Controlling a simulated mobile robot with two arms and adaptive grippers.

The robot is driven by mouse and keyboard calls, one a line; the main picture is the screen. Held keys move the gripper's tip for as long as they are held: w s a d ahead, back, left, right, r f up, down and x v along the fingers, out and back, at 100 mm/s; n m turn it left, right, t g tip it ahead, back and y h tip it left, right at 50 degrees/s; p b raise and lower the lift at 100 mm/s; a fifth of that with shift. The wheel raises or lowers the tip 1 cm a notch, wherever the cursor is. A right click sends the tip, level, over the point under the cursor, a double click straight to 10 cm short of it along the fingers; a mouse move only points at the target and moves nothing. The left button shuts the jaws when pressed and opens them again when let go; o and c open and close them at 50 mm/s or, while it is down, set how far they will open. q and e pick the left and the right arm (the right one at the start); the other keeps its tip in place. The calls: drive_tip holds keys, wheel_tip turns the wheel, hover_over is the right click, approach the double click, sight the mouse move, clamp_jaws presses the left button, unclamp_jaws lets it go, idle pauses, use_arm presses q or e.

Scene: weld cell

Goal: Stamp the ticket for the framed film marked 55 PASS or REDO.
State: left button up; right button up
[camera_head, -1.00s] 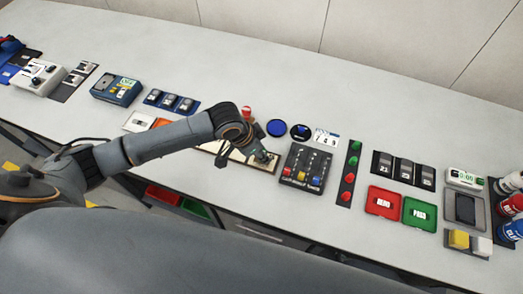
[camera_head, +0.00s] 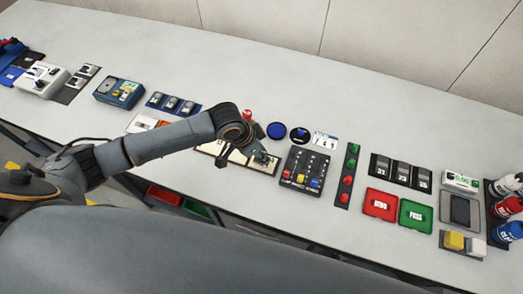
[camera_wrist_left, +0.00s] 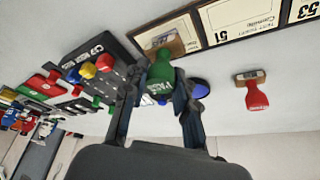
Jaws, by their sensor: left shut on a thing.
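My left gripper (camera_head: 263,160) is over the right end of the ticket board (camera_head: 208,149). In the left wrist view the left gripper (camera_wrist_left: 158,95) is shut on a green stamp (camera_wrist_left: 161,72) with white lettering that seems to read PASS. The stamp's wooden base is over the end ticket, and I cannot tell whether it touches. That ticket's number is hidden. The neighbouring tickets seem to read 51 (camera_wrist_left: 240,20) and 53 (camera_wrist_left: 301,10). A red stamp (camera_wrist_left: 257,97) stands apart on the table; it also shows in the head view (camera_head: 247,115). My right gripper is not in view.
A dark panel with coloured knobs (camera_head: 305,168) is close right of the board. Further right are a strip of red and green knobs (camera_head: 348,175), several framed pieces (camera_head: 402,172), a red REDO tray (camera_head: 380,204) and a green PASS tray (camera_head: 416,215).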

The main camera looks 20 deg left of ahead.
sight(265, 151)
use_arm(q)
drive_tip(key=shift+r+p, duration=1.3)
drive_tip(key=shift+r, duration=0.2)
drive_tip(key=shift+r+p, duration=0.65)
drive_tip(key=shift+r, duration=0.45)
